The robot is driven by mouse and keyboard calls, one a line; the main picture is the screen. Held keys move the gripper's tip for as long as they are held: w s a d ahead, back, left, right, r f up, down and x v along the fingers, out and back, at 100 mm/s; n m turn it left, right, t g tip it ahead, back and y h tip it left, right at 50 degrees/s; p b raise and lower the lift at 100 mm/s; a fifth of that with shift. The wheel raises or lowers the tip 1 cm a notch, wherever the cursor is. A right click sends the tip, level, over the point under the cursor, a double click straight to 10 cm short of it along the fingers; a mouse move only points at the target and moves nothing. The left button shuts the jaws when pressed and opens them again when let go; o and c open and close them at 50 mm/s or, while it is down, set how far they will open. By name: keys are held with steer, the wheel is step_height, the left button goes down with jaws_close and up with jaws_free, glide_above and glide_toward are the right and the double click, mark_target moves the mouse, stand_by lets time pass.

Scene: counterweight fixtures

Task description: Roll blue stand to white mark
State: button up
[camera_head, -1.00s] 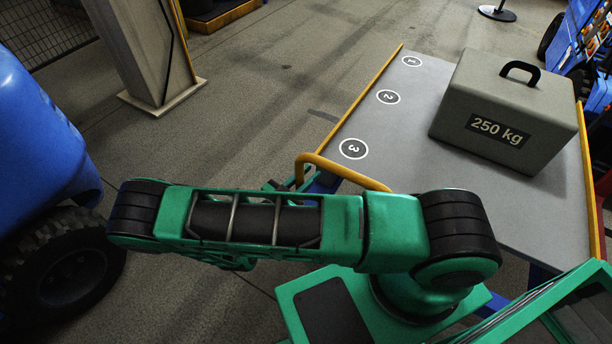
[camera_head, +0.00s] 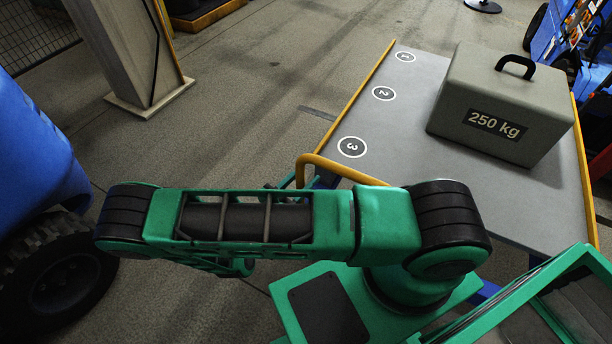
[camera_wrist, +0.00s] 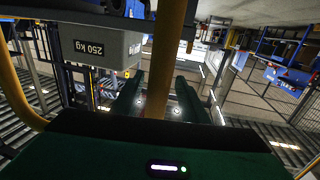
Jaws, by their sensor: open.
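The blue stand is a low cart with a grey top (camera_head: 420,80), yellow side rails and a little blue frame showing. A grey 250 kg weight (camera_head: 500,105) with a black handle sits on it. The stand's yellow handle bar (camera_head: 340,170) loops up at its near end, partly hidden by my arm. In the wrist view, my gripper (camera_wrist: 158,95) is open, with the yellow bar (camera_wrist: 170,60) appearing between its green fingers. I cannot tell whether they touch it. White-ringed circles numbered 1, 2 and 3 (camera_head: 351,147) line the stand's left side. I cannot make out a white mark on the floor.
A beige pillar (camera_head: 120,50) stands on the floor at upper left. A blue vehicle (camera_head: 35,140) with a black tyre is at the left edge, near my arm. Another blue machine (camera_head: 570,35) is at upper right. Floor left of the stand is clear (camera_head: 240,110).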

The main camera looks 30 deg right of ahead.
steer(key=v, duration=0.9)
steer(key=shift+a, duration=0.1)
